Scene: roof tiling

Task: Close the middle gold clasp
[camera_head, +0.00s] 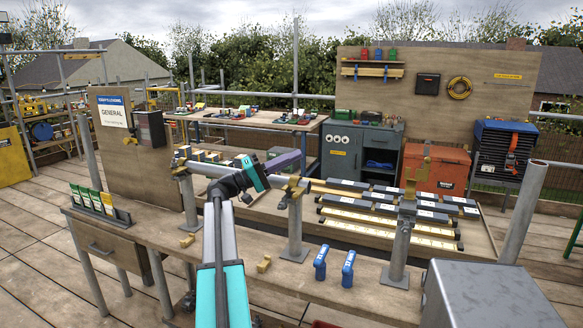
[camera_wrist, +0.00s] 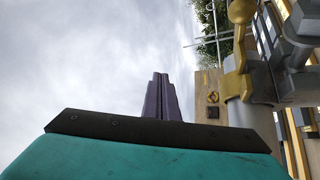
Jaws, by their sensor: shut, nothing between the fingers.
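Three grey posts carry gold clasps along the bench in the head view. The middle gold clasp (camera_head: 292,190) sits on top of the middle post (camera_head: 295,230); I cannot tell whether it is open or shut. The left gold clasp (camera_head: 179,166) is on the left post, and the right gold clasp (camera_head: 411,178) has a part standing upright. My gripper (camera_head: 298,158), with dark purple fingers, is shut and empty, just above and beside the middle clasp, apart from it. In the wrist view my fingers (camera_wrist: 161,88) point at sky; a gold clasp (camera_wrist: 238,78) shows to their right.
A grey pipe (camera_head: 215,170) runs from the left post behind my arm. Long boxed bars (camera_head: 390,228) lie behind the posts. A grey box (camera_head: 490,295) stands at the right front.

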